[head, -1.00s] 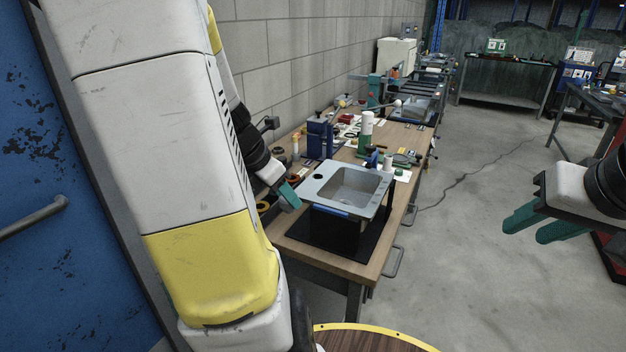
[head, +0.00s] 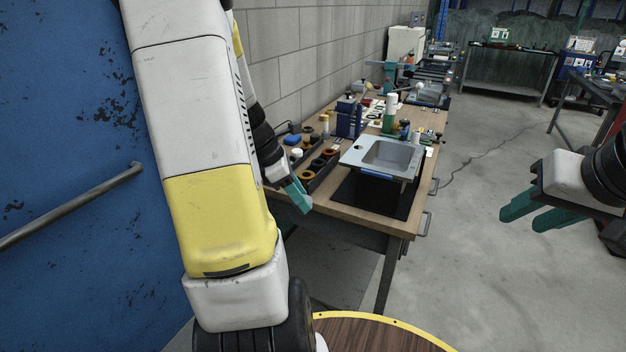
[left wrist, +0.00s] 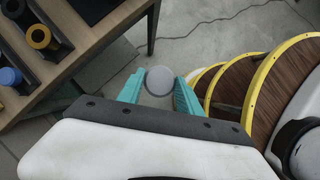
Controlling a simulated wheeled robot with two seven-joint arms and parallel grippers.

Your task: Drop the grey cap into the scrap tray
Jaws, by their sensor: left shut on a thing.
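My left gripper (head: 303,205) is shut on the grey cap (left wrist: 159,81), a round disc between its teal fingertips in the left wrist view (left wrist: 159,90). In the head view the cap is hidden by the fingers. In the left wrist view the cap is seen against the floor, beside the workbench edge. I cannot make out which thing, if any, is the scrap tray. My right gripper (head: 519,219) is open and empty over the floor at the right.
Dark racks with rings and caps (head: 318,167) lie left of the sink. A blue holder (head: 348,120) and bottles stand behind it. A blue wall with a rail (head: 80,205) is at left.

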